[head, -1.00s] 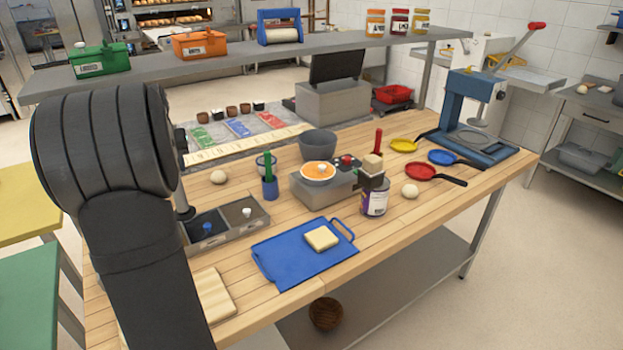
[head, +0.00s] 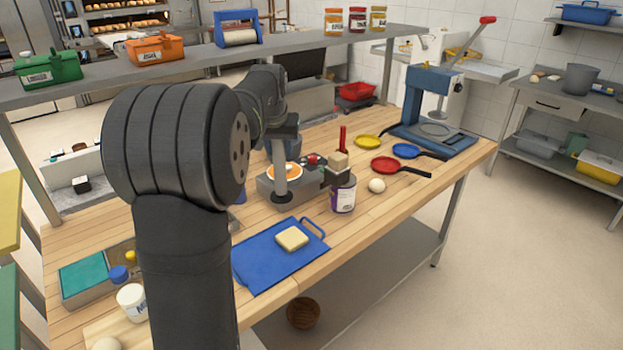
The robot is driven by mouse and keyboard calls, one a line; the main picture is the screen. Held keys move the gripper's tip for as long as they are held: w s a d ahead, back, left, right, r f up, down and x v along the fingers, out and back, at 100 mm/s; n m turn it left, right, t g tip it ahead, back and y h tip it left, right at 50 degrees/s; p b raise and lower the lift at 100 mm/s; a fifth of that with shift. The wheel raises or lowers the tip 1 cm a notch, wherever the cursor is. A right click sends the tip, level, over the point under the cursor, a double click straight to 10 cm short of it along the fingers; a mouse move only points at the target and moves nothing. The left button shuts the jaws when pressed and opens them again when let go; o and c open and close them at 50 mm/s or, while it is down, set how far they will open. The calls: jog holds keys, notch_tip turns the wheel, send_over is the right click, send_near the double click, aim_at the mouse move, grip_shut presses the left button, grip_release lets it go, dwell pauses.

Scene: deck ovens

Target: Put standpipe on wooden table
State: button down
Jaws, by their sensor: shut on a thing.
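The standpipe (head: 281,176) is a grey upright tube with a dark round foot. It hangs below my gripper (head: 284,140), which is shut on its upper end. The fingertips are small and partly hidden. The standpipe shows in front of the grey scale (head: 268,194) with an orange plate. I cannot tell whether its foot touches anything. The wooden table (head: 385,208) is a long plank-topped bench below it. My arm's large dark links hide the table's left middle.
A blue board (head: 262,266) with a butter-like block lies in front. A purple-labelled can (head: 343,196), a pale ball (head: 377,185) and red pan (head: 386,165) stand to the right. A steel shelf (head: 190,66) spans behind. Bare wood shows at the front right.

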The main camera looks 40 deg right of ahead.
jog(key=shift+s+d, duration=0.3)
jog(key=shift+d, duration=0.1)
jog(key=w+a+f, duration=0.4)
jog(key=w+f, duration=0.6)
jog(key=shift+w+a+f, duration=0.15)
jog(key=shift+a+f, duration=0.25)
jog(key=shift+f, duration=0.15)
jog(key=c, duration=0.9)
grip_release()
